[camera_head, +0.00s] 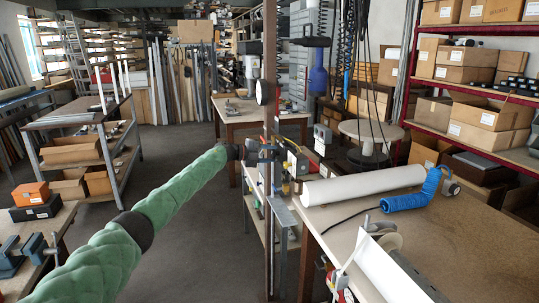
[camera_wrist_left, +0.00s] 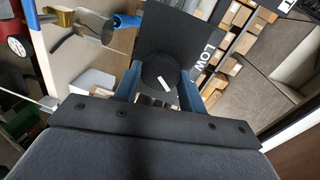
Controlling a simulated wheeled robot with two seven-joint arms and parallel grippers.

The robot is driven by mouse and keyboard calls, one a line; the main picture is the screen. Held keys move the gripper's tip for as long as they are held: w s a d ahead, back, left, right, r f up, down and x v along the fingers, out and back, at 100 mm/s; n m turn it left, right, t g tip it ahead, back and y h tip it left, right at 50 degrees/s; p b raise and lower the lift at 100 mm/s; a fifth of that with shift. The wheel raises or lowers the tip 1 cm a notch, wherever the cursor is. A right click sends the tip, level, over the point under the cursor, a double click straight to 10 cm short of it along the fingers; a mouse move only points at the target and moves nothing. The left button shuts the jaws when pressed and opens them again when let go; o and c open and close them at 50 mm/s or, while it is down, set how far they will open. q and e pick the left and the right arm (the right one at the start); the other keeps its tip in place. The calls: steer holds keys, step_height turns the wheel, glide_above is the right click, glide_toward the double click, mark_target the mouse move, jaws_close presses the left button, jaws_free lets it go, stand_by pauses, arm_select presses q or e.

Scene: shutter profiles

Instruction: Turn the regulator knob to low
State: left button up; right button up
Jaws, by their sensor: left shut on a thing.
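The regulator knob (camera_wrist_left: 152,71) is a round black knob with a short white mark, on a dark plate (camera_wrist_left: 178,32) in the left wrist view. White letters reading LOW (camera_wrist_left: 208,53) stand at the plate's right side; the white mark lies slanted on the knob's lower right part. My left gripper (camera_wrist_left: 160,80) has its two blue fingers on either side of the knob, shut on it. In the head view my left gripper (camera_head: 250,152) is at the brown post, and the knob itself is too small or hidden to make out. My right gripper is not in view.
A brown upright post (camera_head: 269,60) stands beside the workbench (camera_head: 460,235). On the bench lie a white roll (camera_head: 362,186), a blue coiled hose (camera_head: 405,202) and a white profile (camera_head: 385,270). Red-framed shelves with boxes stand at right. The floor (camera_head: 190,180) left of the post is clear.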

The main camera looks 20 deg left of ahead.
arm_select(q)
steer(key=shift+w+a+r+n+h, duration=0.1)
steer(key=shift+n+h, duration=0.05)
steer(key=shift+n, duration=0.45)
steer(key=shift+a+n+h, duration=0.1)
steer(key=shift+n+h, duration=0.05)
steer(key=shift+n, duration=0.45)
steer(key=shift+d+n+g, duration=0.1)
steer(key=shift+n+g, duration=0.3)
steer(key=shift+n, duration=0.6)
steer(key=shift+n+h, duration=0.3)
steer(key=shift+n, duration=0.8)
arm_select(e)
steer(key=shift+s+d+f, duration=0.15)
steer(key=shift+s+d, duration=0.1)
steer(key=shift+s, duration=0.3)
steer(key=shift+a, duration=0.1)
arm_select(q)
steer(key=o, duration=1)
steer(key=shift+w, duration=0.1)
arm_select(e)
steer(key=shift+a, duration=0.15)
